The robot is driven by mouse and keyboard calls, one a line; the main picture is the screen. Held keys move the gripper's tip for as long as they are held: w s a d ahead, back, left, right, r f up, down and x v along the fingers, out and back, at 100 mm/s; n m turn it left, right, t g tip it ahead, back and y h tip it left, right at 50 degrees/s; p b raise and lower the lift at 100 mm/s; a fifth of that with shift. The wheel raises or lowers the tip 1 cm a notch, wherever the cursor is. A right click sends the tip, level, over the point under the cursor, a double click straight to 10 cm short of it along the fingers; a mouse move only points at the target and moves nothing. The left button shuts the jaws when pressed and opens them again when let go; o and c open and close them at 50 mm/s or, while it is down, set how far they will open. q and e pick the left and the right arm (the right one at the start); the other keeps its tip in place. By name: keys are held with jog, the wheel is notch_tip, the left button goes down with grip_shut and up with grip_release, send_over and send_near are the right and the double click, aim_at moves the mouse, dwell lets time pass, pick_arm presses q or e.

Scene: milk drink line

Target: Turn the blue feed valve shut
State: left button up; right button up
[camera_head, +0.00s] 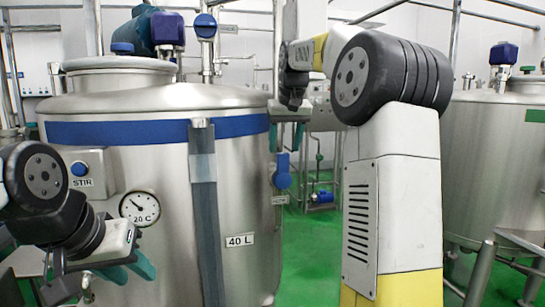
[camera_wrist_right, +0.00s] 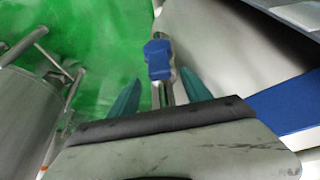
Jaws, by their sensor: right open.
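A blue valve handle (camera_head: 282,172) sits on the right side of the steel tank, below the tank's blue band. A small label under it is too small to read. My right gripper (camera_head: 287,138) hangs fingers down just above this handle, open and empty. In the right wrist view, the blue handle (camera_wrist_right: 158,60) shows beyond and between the two teal fingertips (camera_wrist_right: 160,78), with no contact visible. Another blue handle (camera_head: 205,27) is on a pipe on top of the tank. My left gripper (camera_head: 133,274) is at lower left, open and empty, in front of the tank.
The large steel tank (camera_head: 140,160) fills the left and middle, with a STIR box (camera_head: 90,173) and a round gauge (camera_head: 140,208). A second tank (camera_head: 505,160) stands at right. Green floor (camera_head: 310,265) is open between the tanks.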

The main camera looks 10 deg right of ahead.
aim_at(283, 155)
jog(key=shift+x, duration=2.35)
jog(key=shift+c, duration=0.5)
grip_shut()
jog(key=shift+r, duration=0.1)
